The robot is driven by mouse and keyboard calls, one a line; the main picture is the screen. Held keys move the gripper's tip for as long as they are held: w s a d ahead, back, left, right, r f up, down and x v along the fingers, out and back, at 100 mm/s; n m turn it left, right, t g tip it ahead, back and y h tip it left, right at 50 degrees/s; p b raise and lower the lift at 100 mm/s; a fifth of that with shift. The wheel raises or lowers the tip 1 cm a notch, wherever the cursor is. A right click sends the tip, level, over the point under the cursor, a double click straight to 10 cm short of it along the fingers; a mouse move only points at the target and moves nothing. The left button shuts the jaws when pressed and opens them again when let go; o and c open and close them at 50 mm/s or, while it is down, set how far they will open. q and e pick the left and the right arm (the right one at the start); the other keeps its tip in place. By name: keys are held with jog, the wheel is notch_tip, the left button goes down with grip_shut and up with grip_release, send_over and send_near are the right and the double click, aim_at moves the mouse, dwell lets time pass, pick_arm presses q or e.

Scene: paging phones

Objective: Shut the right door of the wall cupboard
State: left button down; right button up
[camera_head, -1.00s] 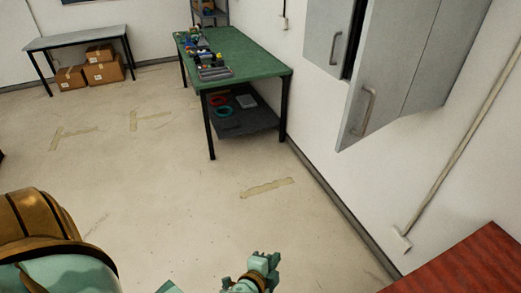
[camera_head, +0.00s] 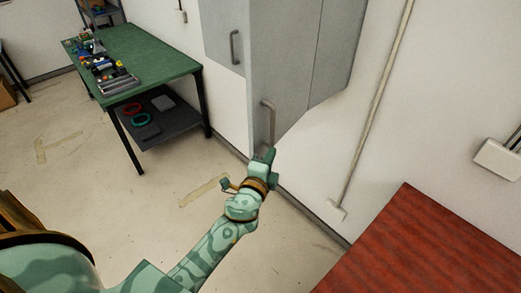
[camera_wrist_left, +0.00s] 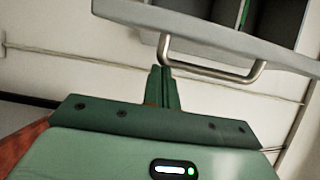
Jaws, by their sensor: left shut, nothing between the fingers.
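The grey wall cupboard (camera_head: 336,50) hangs on the white wall in the head view. Its left door (camera_head: 226,25) looks shut. Its right door (camera_head: 282,62) stands open, swung out from the cupboard, with a bar handle (camera_head: 268,122) near its lower free edge. In the left wrist view the right door (camera_wrist_left: 135,14) crosses the top, with its handle (camera_wrist_left: 212,70) below and part of the cupboard's inside beyond. My left gripper (camera_head: 270,154) is shut and empty, just below the handle; its fingers (camera_wrist_left: 163,72) point up near the handle's left end. Contact cannot be told. My right gripper is not in view.
A red-brown wooden surface (camera_head: 415,245) is at lower right. A green workbench (camera_head: 150,55) with several tools stands at the left. A conduit (camera_head: 375,110) runs down the wall right of the cupboard. The floor (camera_head: 100,165) between is clear.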

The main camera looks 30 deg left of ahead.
aim_at(264, 145)
pick_arm(q)
jog(key=a, duration=0.3)
jog(key=shift+s, duration=0.2)
jog(key=shift+w, duration=0.1)
